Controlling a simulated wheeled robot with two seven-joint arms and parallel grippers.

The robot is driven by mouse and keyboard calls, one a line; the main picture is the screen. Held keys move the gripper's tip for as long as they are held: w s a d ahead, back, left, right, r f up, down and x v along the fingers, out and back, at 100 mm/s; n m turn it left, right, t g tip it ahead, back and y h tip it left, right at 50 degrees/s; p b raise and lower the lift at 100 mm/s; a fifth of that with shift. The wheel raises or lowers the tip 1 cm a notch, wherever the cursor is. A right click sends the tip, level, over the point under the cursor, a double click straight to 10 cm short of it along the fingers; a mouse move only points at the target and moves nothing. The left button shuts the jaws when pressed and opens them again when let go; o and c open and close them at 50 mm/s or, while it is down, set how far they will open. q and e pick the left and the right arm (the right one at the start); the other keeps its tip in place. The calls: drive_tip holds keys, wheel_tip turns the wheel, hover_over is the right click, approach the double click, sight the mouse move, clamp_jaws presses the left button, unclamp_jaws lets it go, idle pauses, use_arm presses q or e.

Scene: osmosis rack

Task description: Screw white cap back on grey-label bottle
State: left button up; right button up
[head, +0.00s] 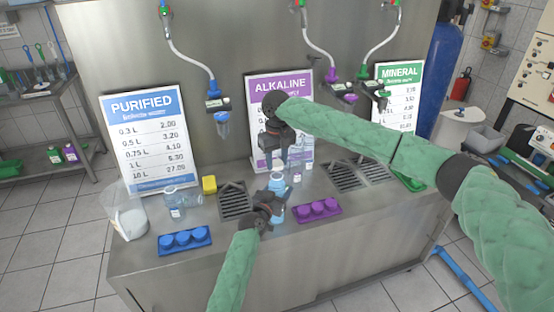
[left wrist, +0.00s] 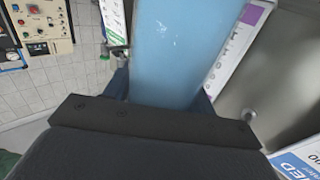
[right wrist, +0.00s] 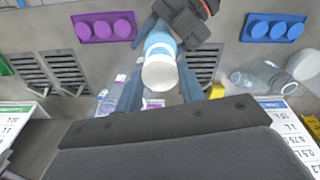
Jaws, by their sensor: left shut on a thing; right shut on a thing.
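The bottle (head: 278,186), pale blue, stands upright near the front middle of the steel counter. My left gripper (head: 275,206) is shut on it low down; in the left wrist view the blue bottle (left wrist: 168,50) fills the space between the fingers. My right gripper (head: 280,166) is directly above, pointing down, with its fingers shut around the white cap. In the right wrist view the white cap (right wrist: 159,74) sits in line with the bottle's top. I cannot tell how far it is threaded. The grey label is not readable.
A blue cap tray (head: 185,241) and purple cap tray (head: 317,209) flank the bottle. A clear bottle (head: 176,206), yellow block (head: 209,184) and clear jug (head: 128,217) are to the left. Sign boards, including the purple ALKALINE board (head: 262,90), stand behind, under hanging taps.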

drive_tip(key=shift+f, duration=0.1)
drive_tip(key=shift+f, duration=0.8)
drive_tip(key=shift+f, duration=0.55)
